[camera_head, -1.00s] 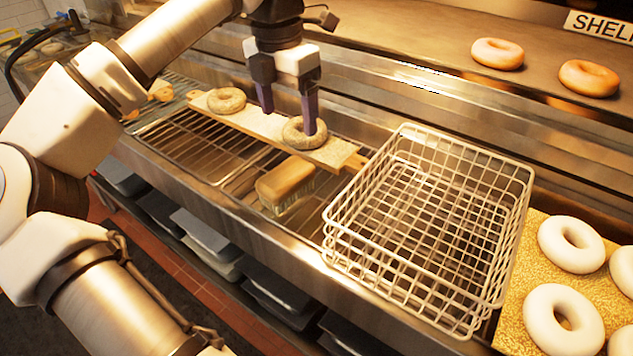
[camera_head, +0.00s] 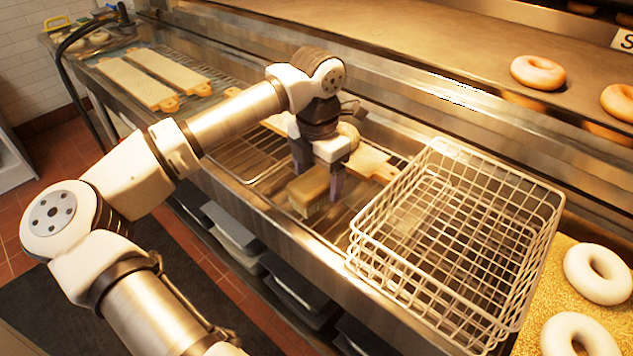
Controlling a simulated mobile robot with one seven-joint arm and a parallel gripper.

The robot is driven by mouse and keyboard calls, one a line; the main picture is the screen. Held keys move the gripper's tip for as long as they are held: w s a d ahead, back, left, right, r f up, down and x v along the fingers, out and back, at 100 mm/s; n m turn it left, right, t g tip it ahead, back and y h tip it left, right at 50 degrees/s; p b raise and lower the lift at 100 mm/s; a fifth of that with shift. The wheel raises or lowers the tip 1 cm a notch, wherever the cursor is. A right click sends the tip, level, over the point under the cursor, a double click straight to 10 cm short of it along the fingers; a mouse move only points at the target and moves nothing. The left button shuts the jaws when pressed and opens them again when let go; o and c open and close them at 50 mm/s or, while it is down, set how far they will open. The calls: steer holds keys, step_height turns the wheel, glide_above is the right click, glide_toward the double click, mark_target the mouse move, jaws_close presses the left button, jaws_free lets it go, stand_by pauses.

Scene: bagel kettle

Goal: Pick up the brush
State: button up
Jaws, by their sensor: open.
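The brush (camera_head: 309,191) is a tan block with a paler, bristle-like lower part. It rests on the wire rack in the metal trough, left of the white wire basket. My gripper (camera_head: 318,180) is open and points down at the brush. One dark purple finger shows on the left of the brush and the other on its right. I cannot tell how low the fingertips are against the brush's sides. My wrist hides part of the board behind.
The white wire basket (camera_head: 449,241) stands close on the right and is empty. A wooden board (camera_head: 371,165) with a bagel (camera_head: 348,134) lies just behind my gripper. Pale dough rings (camera_head: 598,274) lie at far right. The trough's front edge (camera_head: 268,212) runs before the brush.

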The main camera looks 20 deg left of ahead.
mark_target(318, 176)
steer(key=shift+f, duration=0.55)
steer(key=c, duration=1.1)
steer(key=shift+r, duration=0.1)
step_height(318, 176, up, 20)
steer(key=b, duration=0.2)
steer(key=o, duration=0.5)
steer(key=c, duration=0.4)
